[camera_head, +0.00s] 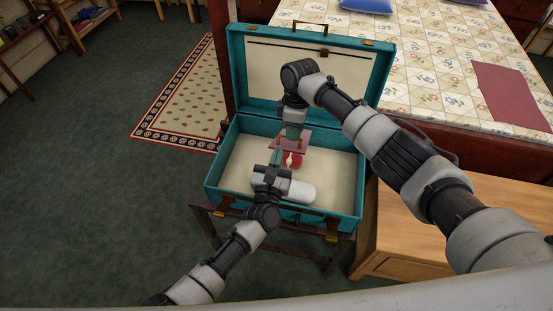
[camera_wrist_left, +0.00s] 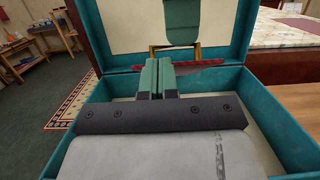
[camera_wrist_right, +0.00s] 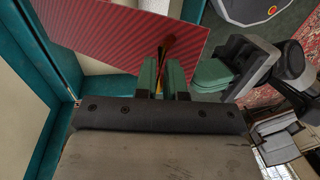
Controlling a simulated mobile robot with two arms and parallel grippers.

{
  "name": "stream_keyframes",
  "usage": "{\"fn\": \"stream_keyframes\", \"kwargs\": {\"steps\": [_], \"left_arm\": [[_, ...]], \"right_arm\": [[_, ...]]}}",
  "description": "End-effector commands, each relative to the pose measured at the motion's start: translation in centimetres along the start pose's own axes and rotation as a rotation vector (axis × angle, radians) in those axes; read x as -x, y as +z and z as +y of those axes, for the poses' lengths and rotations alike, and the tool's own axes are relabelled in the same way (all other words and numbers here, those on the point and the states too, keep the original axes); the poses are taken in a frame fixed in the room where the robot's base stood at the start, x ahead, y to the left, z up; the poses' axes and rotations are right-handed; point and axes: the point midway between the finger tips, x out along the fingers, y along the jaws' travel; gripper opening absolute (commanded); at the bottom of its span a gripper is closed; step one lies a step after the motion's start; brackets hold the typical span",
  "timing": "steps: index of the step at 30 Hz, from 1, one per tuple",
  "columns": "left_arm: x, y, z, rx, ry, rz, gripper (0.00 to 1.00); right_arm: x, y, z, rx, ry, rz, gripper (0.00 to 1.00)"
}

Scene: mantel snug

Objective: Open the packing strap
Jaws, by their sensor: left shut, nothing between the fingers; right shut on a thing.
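The teal suitcase (camera_head: 213,185) stands open with its lid up. A red striped panel (camera_head: 278,142), apparently the packing strap, is raised above the cream interior. In the right wrist view the panel (camera_wrist_right: 125,40) lies behind my fingers, and a brown strip (camera_wrist_right: 165,45) rises between them. My right gripper (camera_head: 292,136) is shut on this strip; its fingers also show in the right wrist view (camera_wrist_right: 163,80). My left gripper (camera_head: 276,160) is shut and empty, low in the case. In the left wrist view its fingers (camera_wrist_left: 156,80) are together before the panel's thin edge (camera_wrist_left: 195,76).
A small red item (camera_head: 297,160) shows inside the case beneath the panel; my left gripper partly hides it. The case sits on a dark stand (camera_head: 200,215). A wooden bench (camera_head: 400,235) is at right, and a bed (camera_head: 430,70) behind. Floor is open at left.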

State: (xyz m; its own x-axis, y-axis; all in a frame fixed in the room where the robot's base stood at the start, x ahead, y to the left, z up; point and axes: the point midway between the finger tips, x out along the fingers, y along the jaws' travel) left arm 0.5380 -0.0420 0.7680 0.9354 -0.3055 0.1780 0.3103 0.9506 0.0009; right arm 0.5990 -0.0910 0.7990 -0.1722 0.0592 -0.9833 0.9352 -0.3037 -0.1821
Motion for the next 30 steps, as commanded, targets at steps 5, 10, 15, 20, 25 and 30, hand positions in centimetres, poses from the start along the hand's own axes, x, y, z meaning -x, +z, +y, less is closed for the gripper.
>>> {"fn": "stream_keyframes", "kwargs": {"steps": [5, 10, 15, 20, 25, 30], "left_arm": [[-0.5, 0.7, 0.0, 0.002, 0.003, -0.019, 0.0], [-0.4, 0.5, 0.0, 0.001, 0.001, -0.012, 0.0], [-0.3, 0.4, 0.0, 0.001, 0.001, -0.01, 0.0], [-0.3, 0.4, 0.0, 0.001, 0.001, -0.01, 0.0], [-0.3, 0.4, 0.0, 0.001, 0.002, -0.01, 0.0], [-0.3, 0.4, 0.0, 0.001, 0.002, -0.01, 0.0]], "right_arm": [[-0.9, 0.5, 0.0, -0.007, -0.008, -0.012, 0.3], [-0.7, 0.3, -0.1, -0.003, -0.009, -0.008, 0.36], [-0.6, 0.1, -0.2, -0.001, -0.009, -0.006, 0.36], [0.3, 0.1, -0.1, -0.001, -0.006, -0.004, 0.36], [3.4, 0.1, -0.1, -0.001, -0.004, -0.003, 0.36], [7.1, 0.1, -0.1, -0.001, -0.005, -0.004, 0.36]]}}
